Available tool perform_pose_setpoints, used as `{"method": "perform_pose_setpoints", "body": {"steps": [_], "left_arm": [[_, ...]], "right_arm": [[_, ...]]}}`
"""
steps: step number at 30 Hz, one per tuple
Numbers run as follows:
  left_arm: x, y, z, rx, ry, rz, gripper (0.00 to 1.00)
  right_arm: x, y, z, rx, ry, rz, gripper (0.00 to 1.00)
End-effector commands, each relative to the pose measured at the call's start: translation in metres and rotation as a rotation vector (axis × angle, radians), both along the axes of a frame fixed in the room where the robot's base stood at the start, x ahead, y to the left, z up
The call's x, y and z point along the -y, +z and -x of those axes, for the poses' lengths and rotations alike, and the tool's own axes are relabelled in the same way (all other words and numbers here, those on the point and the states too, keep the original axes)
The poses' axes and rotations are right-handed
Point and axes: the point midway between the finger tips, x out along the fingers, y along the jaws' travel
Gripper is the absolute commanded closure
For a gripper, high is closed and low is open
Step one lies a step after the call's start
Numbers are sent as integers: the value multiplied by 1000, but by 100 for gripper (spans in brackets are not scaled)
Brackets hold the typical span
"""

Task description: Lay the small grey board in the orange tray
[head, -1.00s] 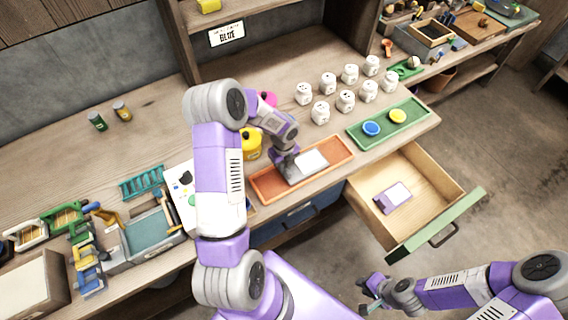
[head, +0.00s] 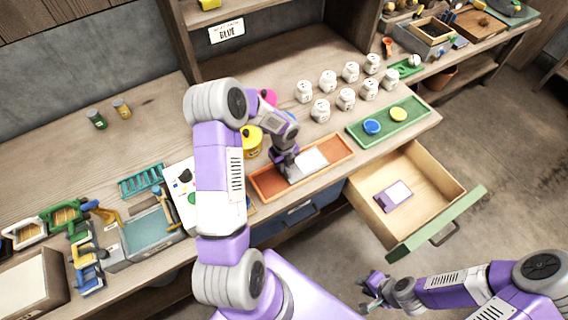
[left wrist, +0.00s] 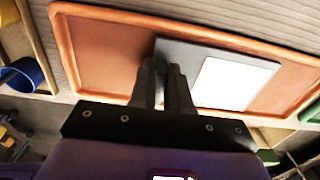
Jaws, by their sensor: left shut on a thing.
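The small grey board (head: 296,172) with a pale white panel is at the middle of the orange tray (head: 337,158). In the left wrist view the grey board (left wrist: 178,55) lies within the rim of the orange tray (left wrist: 100,50); I cannot tell whether it rests fully on the floor. My left gripper (head: 287,172) reaches down over the tray and is shut on the board's near left edge. Its fingers also show in the left wrist view (left wrist: 163,75). My right gripper (head: 366,296) hangs empty at the lower right, away from the bench, its fingers apart.
A green tray (head: 405,131) with a blue and a yellow disc is right of the orange tray. Several white jars (head: 346,100) stand behind. A yellow pot (head: 251,142) is close behind my left gripper. An open drawer (head: 437,173) holding a purple-and-white item (head: 394,196) juts out below.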

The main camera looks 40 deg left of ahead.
Motion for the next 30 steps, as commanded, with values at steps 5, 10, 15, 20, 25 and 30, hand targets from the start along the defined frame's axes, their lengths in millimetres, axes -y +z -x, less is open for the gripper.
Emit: {"method": "perform_pose_setpoints", "body": {"steps": [5, 10, 15, 20, 25, 30], "left_arm": [[0, 1, 0, 0, 0, 0, 82], [0, 0, 0, 0, 0, 0, 56], [0, 0, 0, 0, 0, 0, 54], [0, 3, 0, 0, 0, 0, 54], [0, 25, 0, 2, 1, 0, 54], [0, 55, 0, 2, 0, -1, 54]], "right_arm": [[0, 0, 0, 0, 0, 0, 75], [0, 0, 0, 0, 0, 0, 75], [0, 0, 0, 0, 0, 0, 75], [0, 1, 0, 0, 0, 0, 75], [0, 5, 0, 0, 0, 0, 75], [0, 10, 0, 0, 0, 0, 75]]}}
